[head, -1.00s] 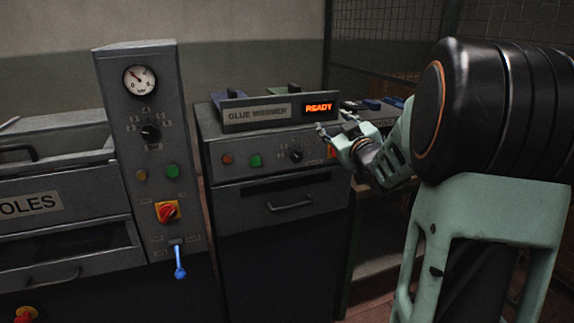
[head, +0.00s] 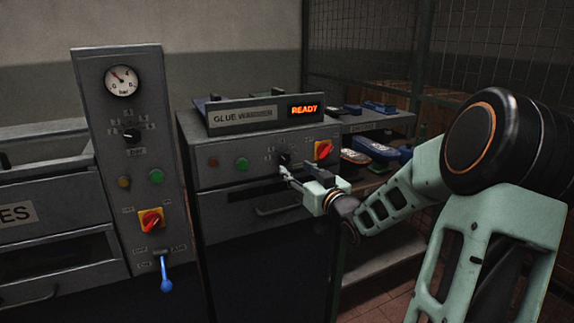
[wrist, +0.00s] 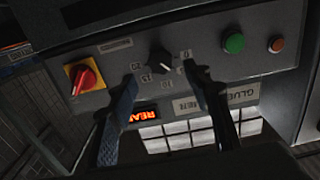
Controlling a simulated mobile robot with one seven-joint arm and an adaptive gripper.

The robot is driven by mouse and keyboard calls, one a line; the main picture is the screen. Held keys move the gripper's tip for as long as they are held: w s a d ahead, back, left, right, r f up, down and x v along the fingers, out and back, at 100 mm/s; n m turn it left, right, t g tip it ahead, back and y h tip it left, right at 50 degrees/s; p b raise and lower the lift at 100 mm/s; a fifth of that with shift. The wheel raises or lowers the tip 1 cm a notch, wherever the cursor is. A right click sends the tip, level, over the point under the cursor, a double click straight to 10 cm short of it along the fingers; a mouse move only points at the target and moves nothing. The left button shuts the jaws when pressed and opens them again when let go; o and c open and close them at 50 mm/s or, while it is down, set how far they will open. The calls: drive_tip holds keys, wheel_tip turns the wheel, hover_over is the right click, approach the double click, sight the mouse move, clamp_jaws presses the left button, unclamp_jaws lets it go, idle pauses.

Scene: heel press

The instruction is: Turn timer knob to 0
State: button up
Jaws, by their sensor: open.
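A small black knob (wrist: 161,63) with a ring of number labels sits on the glue warmer's front panel; it also shows in the head view (head: 284,158). In the wrist view its pale pointer mark faces lower right, and a 0 label (wrist: 186,54) lies at its right. Labels that look like 20 and 15 lie at its left. My gripper (wrist: 160,77) is open, its two fingertips on either side of the knob. I cannot tell whether they touch it. In the head view my gripper (head: 283,172) is just below the knob.
A red-on-yellow switch (head: 323,150) sits right of the knob; green (head: 242,164) and red (head: 213,162) buttons sit left. A READY display (head: 304,109) glows above. The left machine has another black knob (head: 131,136), a gauge (head: 121,80) and a blue lever (head: 165,272).

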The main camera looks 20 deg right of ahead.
sight(286, 160)
drive_tip(key=w, duration=0.6)
drive_tip(key=shift+w+a, duration=0.1)
drive_tip(key=shift+w, duration=0.15)
drive_tip(key=c, duration=1.2)
drive_tip(key=shift+o, duration=0.2)
drive_tip(key=shift+f+b, duration=0.1)
drive_tip(key=shift+b, duration=0.25)
drive_tip(key=n+b, duration=0.3)
drive_tip(key=b, duration=0.1)
drive_tip(key=shift+f+n, duration=0.15)
drive_tip(key=shift+n, duration=0.15)
drive_tip(key=n+b, duration=0.4)
drive_tip(key=shift+b, duration=0.3)
drive_tip(key=shift+r+n, duration=0.2)
drive_tip(key=shift+n, duration=0.1)
